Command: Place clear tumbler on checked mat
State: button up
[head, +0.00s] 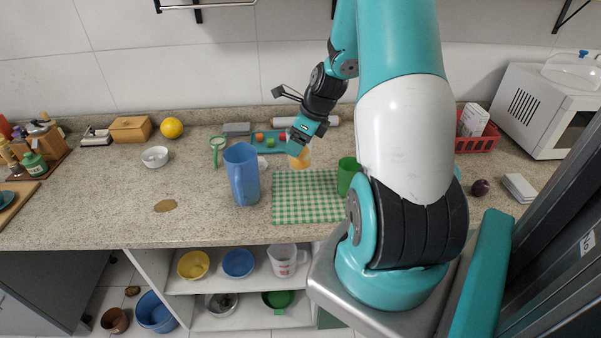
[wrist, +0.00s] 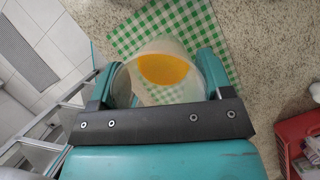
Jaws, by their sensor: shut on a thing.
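My gripper (head: 299,148) is shut on the clear tumbler (head: 300,161), which has something orange in it. In the wrist view the tumbler (wrist: 160,92) sits between the two fingers of my gripper (wrist: 159,80), and green checks show through its clear wall. The green and white checked mat (head: 303,207) lies flat on the counter. In the head view the tumbler appears at the mat's far edge; its height over the counter is hard to judge. The mat (wrist: 133,38) also shows beyond the tumbler in the wrist view.
A blue pitcher (head: 241,172) stands left of the mat, and a green cup (head: 347,176) stands at its right edge. A teal tray (head: 267,149) with small items lies behind. A red basket (head: 477,143) is at the back right. The mat's middle looks bare.

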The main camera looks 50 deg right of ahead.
notch_tip(320, 180, down, 11)
jog(key=shift+f+p, duration=0.1)
jog(key=shift+p, duration=0.75)
jog(key=o, duration=1)
jog(key=shift+f, duration=0.1)
